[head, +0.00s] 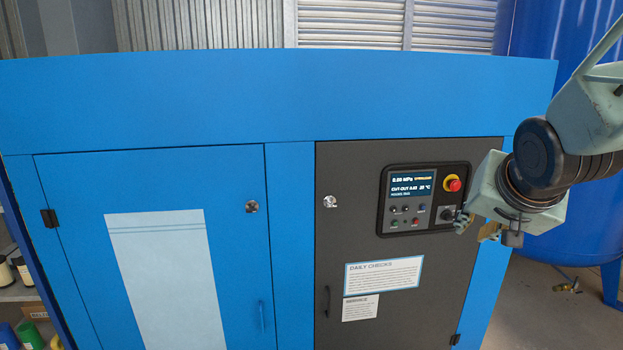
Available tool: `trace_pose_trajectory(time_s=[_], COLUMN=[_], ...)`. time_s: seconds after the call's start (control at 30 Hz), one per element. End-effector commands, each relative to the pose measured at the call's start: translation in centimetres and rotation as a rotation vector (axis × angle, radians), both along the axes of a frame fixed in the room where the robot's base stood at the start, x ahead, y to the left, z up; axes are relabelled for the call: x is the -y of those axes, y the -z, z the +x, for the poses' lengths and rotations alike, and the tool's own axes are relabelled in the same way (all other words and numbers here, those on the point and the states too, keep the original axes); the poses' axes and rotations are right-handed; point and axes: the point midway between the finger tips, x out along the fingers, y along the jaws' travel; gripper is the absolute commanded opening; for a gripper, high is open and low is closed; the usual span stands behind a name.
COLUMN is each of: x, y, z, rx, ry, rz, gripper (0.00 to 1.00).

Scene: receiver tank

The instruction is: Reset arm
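My arm reaches in from the right edge in the head view. My gripper (463,222) is small in the picture and points left, just in front of or beside the right edge of the control panel (411,212). It overlaps the panel's rotary switch (446,214) area; I cannot tell whether it touches it. The finger opening is not clear from this angle, and no held object shows. The panel has a lit display (411,186), a red emergency button (453,184) on a yellow base and several small buttons.
The blue cabinet (200,100) fills the middle, with a closed blue door (75,210) and a closed dark door (350,250). A "Daily checks" sign (383,273) hangs below the panel. A blue tank (540,30) stands behind at right. Bottles (25,271) sit at far left.

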Motion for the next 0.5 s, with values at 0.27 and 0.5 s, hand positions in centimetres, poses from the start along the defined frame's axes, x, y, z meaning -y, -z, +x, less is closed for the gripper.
trace_pose_trajectory(time_s=[0.27, 0.5], x=[-2.5, -4.7], y=[-0.8, -1.2], z=[-5.6, -10.6], rx=[-0.089, -0.168], ry=[-0.058, -0.121], rz=[-0.042, -0.070], gripper=[0.20, 0.20])
